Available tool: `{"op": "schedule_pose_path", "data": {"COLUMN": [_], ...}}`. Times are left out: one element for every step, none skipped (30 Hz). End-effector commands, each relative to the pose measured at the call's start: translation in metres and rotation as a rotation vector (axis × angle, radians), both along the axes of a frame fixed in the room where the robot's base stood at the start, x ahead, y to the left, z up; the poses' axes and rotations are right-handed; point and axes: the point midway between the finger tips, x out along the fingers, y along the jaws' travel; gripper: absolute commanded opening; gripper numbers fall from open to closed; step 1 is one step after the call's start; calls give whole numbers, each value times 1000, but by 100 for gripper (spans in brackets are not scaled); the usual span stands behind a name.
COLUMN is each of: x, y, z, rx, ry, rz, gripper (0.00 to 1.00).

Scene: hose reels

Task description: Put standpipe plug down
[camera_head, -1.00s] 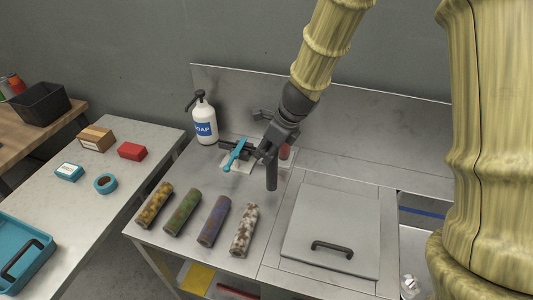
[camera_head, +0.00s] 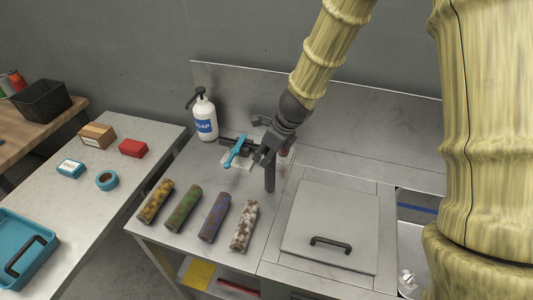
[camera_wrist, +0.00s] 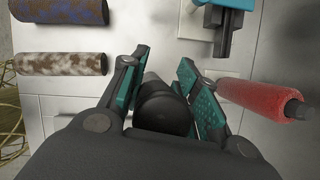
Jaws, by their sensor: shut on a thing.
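A dark, near-black cylinder (camera_head: 270,176), which I take to be the standpipe plug, hangs upright below my gripper (camera_head: 267,157). It is over the bare metal counter (camera_head: 175,222), behind the patterned rollers. In the wrist view the rounded dark plug (camera_wrist: 163,110) sits between the teal-padded fingers of my gripper (camera_wrist: 168,82), which are shut on it. Whether its lower end touches the counter I cannot tell.
Several patterned rollers (camera_head: 214,217) lie in front. A blue-handled tool (camera_head: 236,152) and a soap bottle (camera_head: 204,118) stand at the back left. A red roller (camera_wrist: 262,98) is close beside the fingers. A grey lid (camera_head: 332,228) lies to the right.

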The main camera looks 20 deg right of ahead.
Motion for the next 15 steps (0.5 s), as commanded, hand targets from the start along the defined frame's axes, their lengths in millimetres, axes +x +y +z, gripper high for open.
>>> {"op": "schedule_pose_path", "data": {"x": [0,0,0,0,0,0,0,0,0,0,0,0,0,0,0], "y": [0,0,0,0,0,0,0,0,0,0,0,0,0,0,0], "z": [-2,-2,-3,-3,-3,-3,-3,-3,-3,-3,-3,-3,-3,-3,-2], "rx": [0,0,0,0,0,0,0,0,0,0,0,0,0,0,0], "ry": [0,0,0,0,0,0,0,0,0,0,0,0,0,0,0], "rz": [-1,-1,-1,0,0,0,0,0,0,0,0,0,0,0,0], "gripper": [0,0,0,36,42,49,52,52,52,52,52,52,52,52,52]}}
